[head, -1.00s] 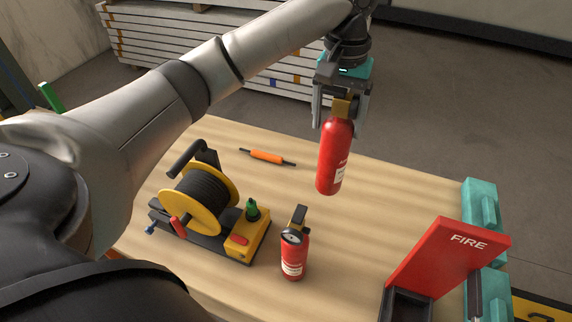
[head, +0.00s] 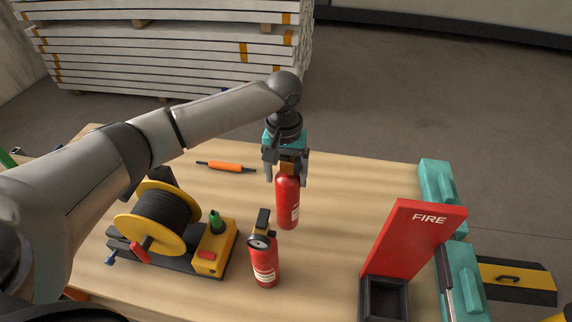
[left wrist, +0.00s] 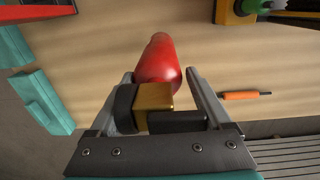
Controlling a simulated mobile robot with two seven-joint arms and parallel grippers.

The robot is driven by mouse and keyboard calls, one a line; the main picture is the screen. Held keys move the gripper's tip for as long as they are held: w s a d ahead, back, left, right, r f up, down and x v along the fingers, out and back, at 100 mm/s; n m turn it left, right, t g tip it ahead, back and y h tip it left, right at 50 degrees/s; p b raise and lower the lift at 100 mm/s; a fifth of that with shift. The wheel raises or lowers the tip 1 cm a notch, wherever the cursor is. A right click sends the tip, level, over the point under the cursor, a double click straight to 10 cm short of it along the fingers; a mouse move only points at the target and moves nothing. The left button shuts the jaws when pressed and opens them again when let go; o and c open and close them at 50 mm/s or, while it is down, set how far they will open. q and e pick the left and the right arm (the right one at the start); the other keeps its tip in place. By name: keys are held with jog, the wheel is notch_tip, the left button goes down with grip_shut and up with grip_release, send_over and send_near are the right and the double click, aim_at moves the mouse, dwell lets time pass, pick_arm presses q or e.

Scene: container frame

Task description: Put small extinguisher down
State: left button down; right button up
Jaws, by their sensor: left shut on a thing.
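A red extinguisher (head: 287,203) hangs upright from my left gripper (head: 287,177), which is shut on its brass and black valve head. Its base is at or close above the wooden table top; I cannot tell whether it touches. In the left wrist view the red body (left wrist: 158,62) points away between the fingers (left wrist: 168,100). A second red extinguisher (head: 265,268) with a gauge and black handle stands on the table in front, a little left and apart from the held one. My right gripper is not in view.
A black cable reel with yellow rims (head: 158,216) stands left on the table (head: 325,185). An orange-handled tool (head: 230,167) lies behind. A red FIRE stand (head: 410,240) with a black tray and teal cases (head: 440,185) occupy the right. Bare wood lies between the held extinguisher and the stand.

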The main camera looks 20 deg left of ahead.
pick_arm(q)
jog(key=shift+f, duration=2)
grip_release()
jog(key=shift+f, duration=0.2)
